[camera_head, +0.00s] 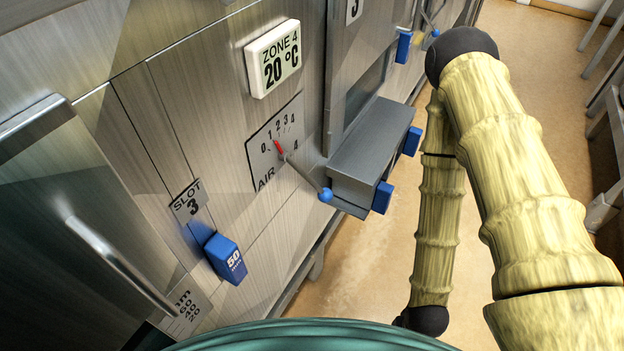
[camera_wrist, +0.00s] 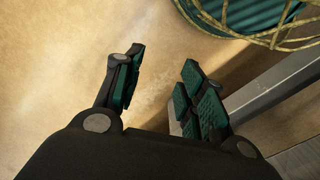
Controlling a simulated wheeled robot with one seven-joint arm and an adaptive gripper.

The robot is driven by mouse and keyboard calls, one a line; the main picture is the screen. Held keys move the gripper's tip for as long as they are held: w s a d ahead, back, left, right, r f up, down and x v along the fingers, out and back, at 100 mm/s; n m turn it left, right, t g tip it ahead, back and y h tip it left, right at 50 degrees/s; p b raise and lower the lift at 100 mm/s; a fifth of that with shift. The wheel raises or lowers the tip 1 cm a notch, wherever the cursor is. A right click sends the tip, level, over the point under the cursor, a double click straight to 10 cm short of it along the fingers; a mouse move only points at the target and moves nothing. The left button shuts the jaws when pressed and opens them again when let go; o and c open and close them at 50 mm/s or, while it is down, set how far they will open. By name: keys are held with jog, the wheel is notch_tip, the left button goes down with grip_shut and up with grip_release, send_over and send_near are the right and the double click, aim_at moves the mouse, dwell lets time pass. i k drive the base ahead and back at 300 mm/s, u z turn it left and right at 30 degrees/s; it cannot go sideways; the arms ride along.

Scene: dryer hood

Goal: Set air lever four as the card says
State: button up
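The air lever is a thin rod with a blue ball knob (camera_head: 325,194), on a dial plate (camera_head: 262,158) marked AIR and 4, with a scale from 0 to 4. Its red pointer (camera_head: 278,147) points up and left, between 1 and 2 and nearer 1. The knob hangs low to the right of the plate. My gripper (camera_wrist: 160,85) is open and empty in the wrist view, over bare floor, away from the lever. Its fingers do not show in the head view. I cannot make out an instruction card.
A ZONE 4 sign (camera_head: 273,58) reads 20 °C above the dial. A metal box (camera_head: 370,150) with blue blocks juts out right of the lever. A blue 50 block (camera_head: 226,258) sits below the SLOT 3 label (camera_head: 188,202). A door handle (camera_head: 120,265) projects at left.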

aim_at(325, 195)
jog(key=k, duration=1)
jog(key=z, duration=1.05)
jog(key=i, duration=0.45)
jog(key=u, duration=1.25)
